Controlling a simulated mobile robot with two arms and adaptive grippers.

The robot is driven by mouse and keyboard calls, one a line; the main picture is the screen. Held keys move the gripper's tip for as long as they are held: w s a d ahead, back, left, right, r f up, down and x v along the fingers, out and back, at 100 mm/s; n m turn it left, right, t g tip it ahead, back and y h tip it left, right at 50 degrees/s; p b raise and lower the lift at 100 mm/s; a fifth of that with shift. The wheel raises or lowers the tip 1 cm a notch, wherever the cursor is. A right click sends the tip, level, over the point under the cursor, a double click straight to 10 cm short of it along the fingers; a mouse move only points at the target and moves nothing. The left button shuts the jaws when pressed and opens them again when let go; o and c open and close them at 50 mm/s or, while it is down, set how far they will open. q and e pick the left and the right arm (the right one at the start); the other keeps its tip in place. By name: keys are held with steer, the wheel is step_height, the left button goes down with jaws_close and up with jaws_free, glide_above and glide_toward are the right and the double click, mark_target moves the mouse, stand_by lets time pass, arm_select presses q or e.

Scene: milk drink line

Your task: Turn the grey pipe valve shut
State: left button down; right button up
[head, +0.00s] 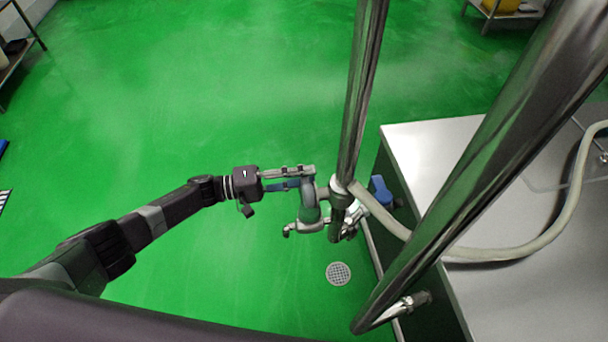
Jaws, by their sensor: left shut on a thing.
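The grey pipe valve (309,203) sits on the left side of the upright steel pipe, above the green floor. A blue lever-like part (283,185) shows at its left, beside my gripper's fingers. My left gripper (303,175) reaches in from the left and is shut on the valve's handle. The fingers hide part of the handle, so its exact angle is hard to tell. My right gripper is not in view.
The shiny upright pipe (361,90) rises just right of the valve. A slanting thick pipe (480,170) and a pale hose (500,252) cross over a steel table (430,150). A blue part (380,191) sits beside the table.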

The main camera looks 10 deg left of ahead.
arm_select(q)
steer(key=shift+f, duration=0.15)
stand_by(0.4)
steer(key=c, duration=1.5)
jaws_free()
steer(key=v, duration=1.2)
